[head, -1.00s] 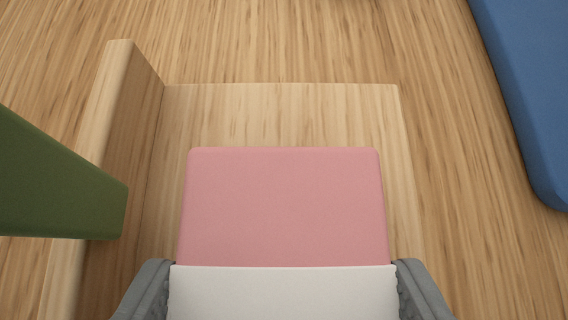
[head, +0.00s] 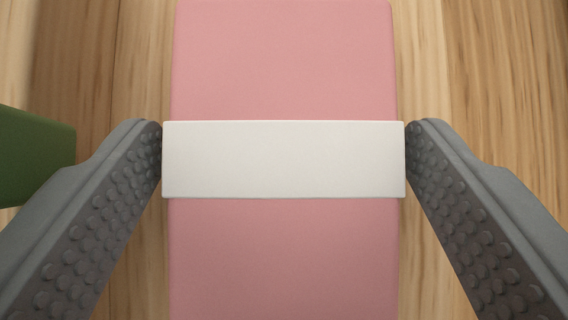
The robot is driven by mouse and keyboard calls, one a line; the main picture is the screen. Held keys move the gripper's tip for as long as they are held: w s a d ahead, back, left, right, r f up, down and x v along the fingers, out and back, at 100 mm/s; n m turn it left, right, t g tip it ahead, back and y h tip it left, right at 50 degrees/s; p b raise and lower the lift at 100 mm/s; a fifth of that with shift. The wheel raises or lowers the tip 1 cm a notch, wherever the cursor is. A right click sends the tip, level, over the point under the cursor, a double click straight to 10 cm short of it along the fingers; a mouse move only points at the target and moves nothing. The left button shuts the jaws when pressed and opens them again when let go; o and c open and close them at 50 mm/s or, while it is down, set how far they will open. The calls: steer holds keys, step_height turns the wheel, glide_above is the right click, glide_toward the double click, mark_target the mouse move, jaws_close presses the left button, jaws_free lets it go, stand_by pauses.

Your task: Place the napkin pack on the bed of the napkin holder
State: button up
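The napkin pack (head: 284,60) is a pink block with a white band (head: 284,160) around its middle. Whether the pack touches the bed is hard to tell.
A dark green object (head: 35,155) juts in at the left edge, beside the left finger. The wooden counter (head: 510,80) shows clear at the right.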

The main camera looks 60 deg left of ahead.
steer(key=v, duration=1.2)
steer(key=shift+r, duration=0.15)
steer(key=s+a+r+m+t+h, duration=0.3)
steer(key=s+r+m+t, duration=0.2)
steer(key=s+r, duration=0.6)
steer(key=s+a+r+m+t+h, duration=0.3)
steer(key=s+r+m+t, duration=0.3)
steer(key=s+r, duration=0.6)
steer(key=s+t, duration=0.1)
steer(key=s, duration=0.3)
steer(key=shift+s+a+r+t+h, duration=0.25)
steer(key=shift+r+t+h, duration=0.1)
steer(key=shift+t+h, duration=0.05)
